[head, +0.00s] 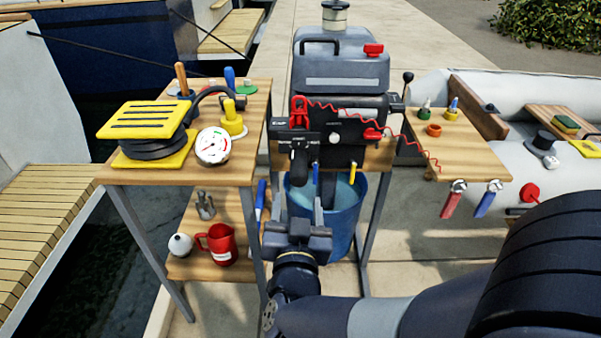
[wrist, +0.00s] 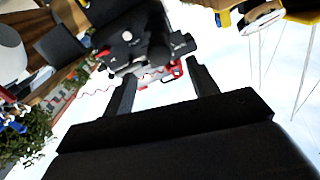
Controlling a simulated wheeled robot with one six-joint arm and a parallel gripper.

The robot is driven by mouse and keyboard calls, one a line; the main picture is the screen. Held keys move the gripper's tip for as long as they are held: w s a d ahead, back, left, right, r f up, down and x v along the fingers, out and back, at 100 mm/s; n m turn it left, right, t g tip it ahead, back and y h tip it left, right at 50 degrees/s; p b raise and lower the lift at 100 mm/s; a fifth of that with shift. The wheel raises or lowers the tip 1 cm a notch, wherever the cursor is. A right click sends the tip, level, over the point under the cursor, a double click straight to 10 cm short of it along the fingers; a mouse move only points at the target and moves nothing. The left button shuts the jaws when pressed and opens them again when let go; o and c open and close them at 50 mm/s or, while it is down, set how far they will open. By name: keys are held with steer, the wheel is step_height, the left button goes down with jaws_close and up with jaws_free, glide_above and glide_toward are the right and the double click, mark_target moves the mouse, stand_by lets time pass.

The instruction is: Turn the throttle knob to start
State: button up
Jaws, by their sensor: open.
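The outboard motor (head: 340,75) stands upright in the middle of the head view. Its black control panel (head: 316,141) has small white lettering, too small to read fully. A dark rounded knob (head: 299,163), apparently the throttle knob, projects from the panel's left part. It seems to show in the wrist view as a dark round shape (wrist: 159,55). My gripper (head: 298,212) is below and in front of the panel, apart from it. The jaws are open and empty, with the panel beyond the space between the fingers (wrist: 163,88). The knob's pointer setting cannot be read.
A red clip (head: 299,112) with a coiled red cord runs across the motor's front to the right shelf (head: 470,150). A blue bucket (head: 340,225) stands below the motor.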

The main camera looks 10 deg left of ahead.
mark_target(299, 170)
steer(key=b+x, duration=0.1)
steer(key=x, duration=0.9)
steer(key=shift+w+a, duration=0.1)
steer(key=shift+w, duration=0.15)
steer(key=shift+c, duration=0.4)
steer(key=shift+b, duration=0.3)
steer(key=c, duration=0.9)
